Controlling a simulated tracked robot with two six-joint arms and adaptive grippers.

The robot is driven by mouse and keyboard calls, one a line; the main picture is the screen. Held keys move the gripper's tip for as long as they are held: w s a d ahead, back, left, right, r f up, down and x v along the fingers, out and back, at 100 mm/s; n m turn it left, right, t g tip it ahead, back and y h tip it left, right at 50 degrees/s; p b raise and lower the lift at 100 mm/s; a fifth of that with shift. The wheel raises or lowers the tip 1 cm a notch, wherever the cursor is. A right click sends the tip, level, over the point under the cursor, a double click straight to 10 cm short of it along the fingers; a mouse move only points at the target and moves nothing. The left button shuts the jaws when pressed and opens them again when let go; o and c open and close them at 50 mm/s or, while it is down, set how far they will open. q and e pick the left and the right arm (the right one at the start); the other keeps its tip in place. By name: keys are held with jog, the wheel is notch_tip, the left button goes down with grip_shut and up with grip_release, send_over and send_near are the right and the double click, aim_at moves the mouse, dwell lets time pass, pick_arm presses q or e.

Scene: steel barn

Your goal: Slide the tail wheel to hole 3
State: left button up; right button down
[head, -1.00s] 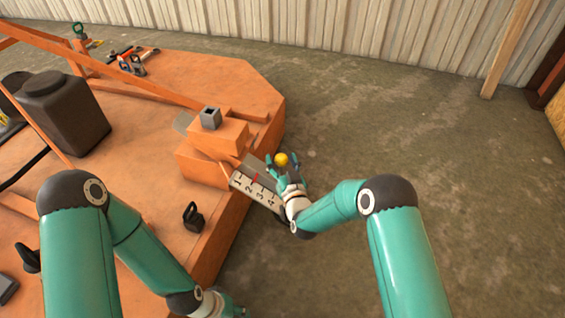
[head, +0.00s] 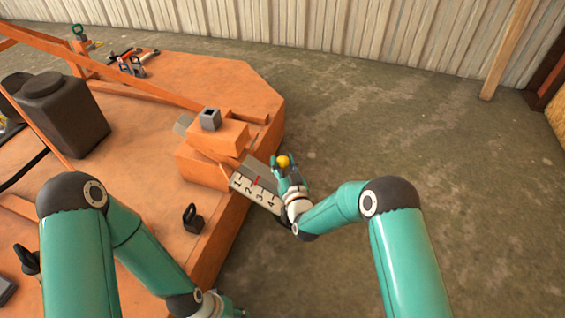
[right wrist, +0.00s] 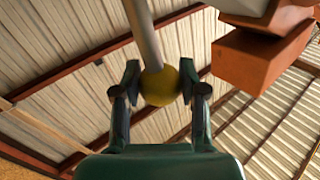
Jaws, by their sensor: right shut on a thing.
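The yellow ball knob (head: 284,161) is between the fingers of my right gripper (head: 288,170), which is shut on it. The right wrist view shows the knob (right wrist: 160,85) on a grey rod (right wrist: 145,35), with a finger on each side. Beside the gripper, a white scale plate (head: 256,193) numbered 1 to 4 stands at the orange deck's edge. A red mark (head: 257,181) sits at its upper edge, around 2 to 3; the exact line is too small to tell. The tail wheel is not clearly visible. My left gripper (head: 232,311) is mostly cut off at the bottom edge.
The orange deck (head: 150,150) fills the left, with an orange block (head: 203,170) beside the scale. A black ring fitting (head: 193,217) stands near the deck's edge. A dark tank (head: 66,110) and several tools (head: 133,60) are farther back. Floor on the right is clear.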

jog(key=d+f, duration=0.1)
jog(key=s+d+b, duration=0.1)
jog(key=d, duration=0.1)
jog(key=shift+f, duration=0.4)
jog(key=c, duration=0.6)
grip_release()
jog(key=shift+a, duration=0.1)
jog(key=shift+c, duration=0.2)
jog(key=v, duration=1.2)
